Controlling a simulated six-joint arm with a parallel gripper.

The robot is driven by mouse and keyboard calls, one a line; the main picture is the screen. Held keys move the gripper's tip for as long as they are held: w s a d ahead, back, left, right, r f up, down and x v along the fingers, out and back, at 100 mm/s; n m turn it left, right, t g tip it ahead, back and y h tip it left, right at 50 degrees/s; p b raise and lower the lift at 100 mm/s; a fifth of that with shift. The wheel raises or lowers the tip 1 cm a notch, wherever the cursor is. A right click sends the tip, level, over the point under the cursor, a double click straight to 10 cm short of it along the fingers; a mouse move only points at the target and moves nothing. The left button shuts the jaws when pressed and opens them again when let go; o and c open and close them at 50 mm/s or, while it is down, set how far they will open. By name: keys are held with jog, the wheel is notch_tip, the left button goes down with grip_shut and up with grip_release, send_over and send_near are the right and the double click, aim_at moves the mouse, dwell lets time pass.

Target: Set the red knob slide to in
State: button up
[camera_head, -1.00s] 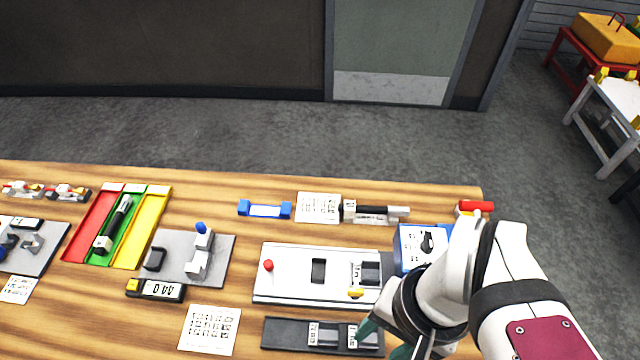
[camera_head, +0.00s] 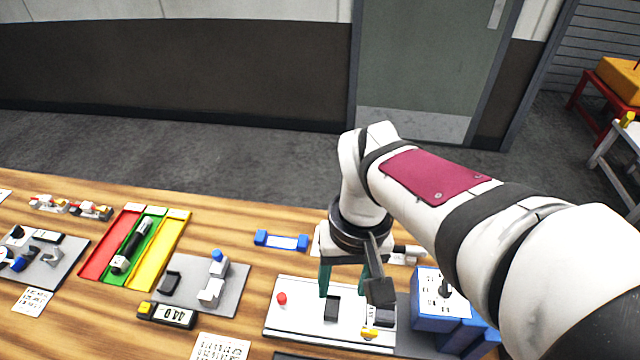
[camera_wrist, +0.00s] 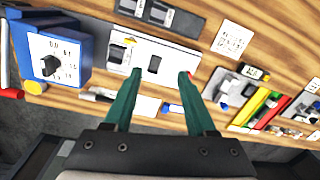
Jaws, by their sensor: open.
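The red knob (camera_head: 281,298) stands at the left end of a white plate (camera_head: 300,320). The plate also carries a black block or slot (camera_head: 332,307) in its middle and a dark block with a yellow part (camera_head: 370,333) at its right. My gripper (camera_head: 346,288) is open and empty, pointing down above the plate, right of the knob. In the wrist view, my gripper's green fingers (camera_wrist: 160,75) are spread in front of the white plate (camera_wrist: 180,59). The red knob (camera_wrist: 191,74) shows there only as a sliver beside the right fingertip, mostly hidden.
A blue box with a dial (camera_head: 430,310) stands right of the plate. A blue-and-white piece (camera_head: 281,241) lies behind it. A grey plate with a blue-topped part (camera_head: 235,270) and coloured trays (camera_head: 165,265) lie left. A printed card (camera_head: 220,347) lies in front.

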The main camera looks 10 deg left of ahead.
aim_at(281, 296)
jog(key=w+a+f+n, duration=0.2)
jog(key=w+a+n, duration=0.1)
jog(key=a, duration=0.3)
jog(key=w+a+f+n, duration=0.2)
jog(key=w+a+n, duration=0.1)
jog(key=a, duration=0.3)
jog(key=shift+h, duration=0.3)
jog(key=f, duration=1.5)
jog(key=shift+s+a+f, duration=0.1)
jog(key=shift+a+f, duration=0.1)
jog(key=shift+f, duration=0.2)
grip_shut()
